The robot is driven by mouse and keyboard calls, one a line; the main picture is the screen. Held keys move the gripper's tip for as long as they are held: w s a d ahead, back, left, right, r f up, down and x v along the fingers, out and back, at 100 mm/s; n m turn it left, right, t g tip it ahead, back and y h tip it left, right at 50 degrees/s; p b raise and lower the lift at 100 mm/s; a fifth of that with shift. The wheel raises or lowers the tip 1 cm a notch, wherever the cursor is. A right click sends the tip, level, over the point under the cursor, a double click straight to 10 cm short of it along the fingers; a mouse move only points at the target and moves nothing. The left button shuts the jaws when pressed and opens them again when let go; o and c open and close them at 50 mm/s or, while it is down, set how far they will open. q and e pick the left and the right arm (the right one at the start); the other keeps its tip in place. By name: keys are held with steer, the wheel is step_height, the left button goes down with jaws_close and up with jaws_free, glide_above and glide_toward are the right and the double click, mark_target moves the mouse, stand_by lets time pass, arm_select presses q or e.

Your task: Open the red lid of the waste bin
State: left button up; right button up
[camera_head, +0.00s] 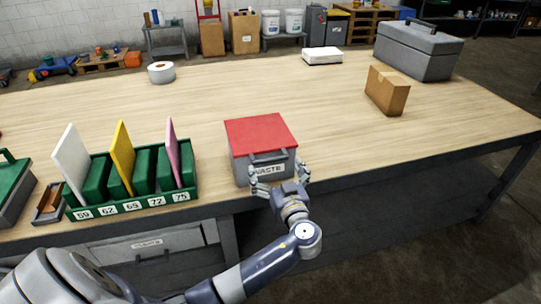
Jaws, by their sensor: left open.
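The waste bin (238,167) is a grey box with a "WASTE" label on its front. It stands near the front edge of the workbench. Its red lid (259,133) lies flat and closed on top. A dark handle (268,157) shows at the upper front of the bin. My left gripper (279,172) is open in front of the bin, its fingers spread on either side of the label, close to the front face below the handle. I cannot tell whether the fingers touch the bin. My right gripper is out of view.
A green rack (128,205) with upright coloured panels stands left of the bin. A cardboard box (387,91), a grey toolbox (418,52), a white case (322,57) and a tape roll (161,72) are farther back. The workbench (330,120) is clear right of and behind the bin.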

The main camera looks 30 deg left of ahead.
mark_target(271, 160)
arm_select(q)
steer(key=shift+p+x, duration=0.45)
steer(key=shift+x, duration=2)
